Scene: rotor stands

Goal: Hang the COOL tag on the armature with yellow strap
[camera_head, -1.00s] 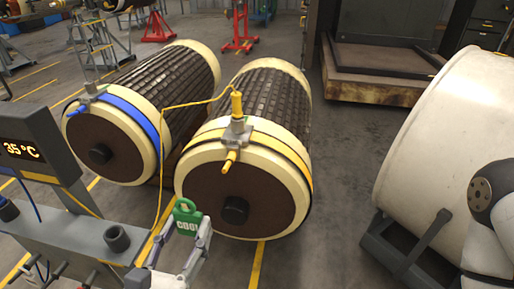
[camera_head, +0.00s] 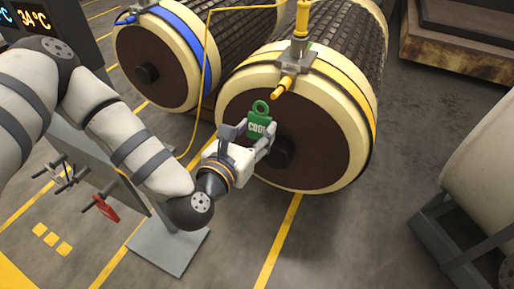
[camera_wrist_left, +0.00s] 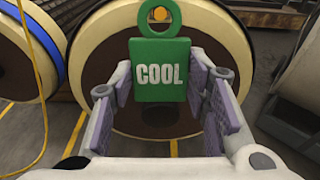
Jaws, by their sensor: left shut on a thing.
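The green COOL tag (camera_head: 258,123) has a ring at its top and is held upright between the fingers of my left gripper (camera_head: 247,136). In the left wrist view the tag (camera_wrist_left: 159,72) faces me between the two finger pads. The armature with the yellow strap (camera_head: 303,165) is right behind the tag. Its yellow strap (camera_head: 340,75) runs around the cream end band, and a yellow peg (camera_head: 285,88) sticks out at the front, above and right of the tag's ring. The ring appears apart from the peg. My right gripper is not in view.
An armature with a blue strap (camera_head: 178,68) lies to the left. A yellow cable (camera_head: 203,90) hangs between the two armatures. A grey stand with pegs holds a red tag (camera_head: 104,208) at lower left. A large white drum (camera_head: 488,165) stands at right. The floor at lower middle is clear.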

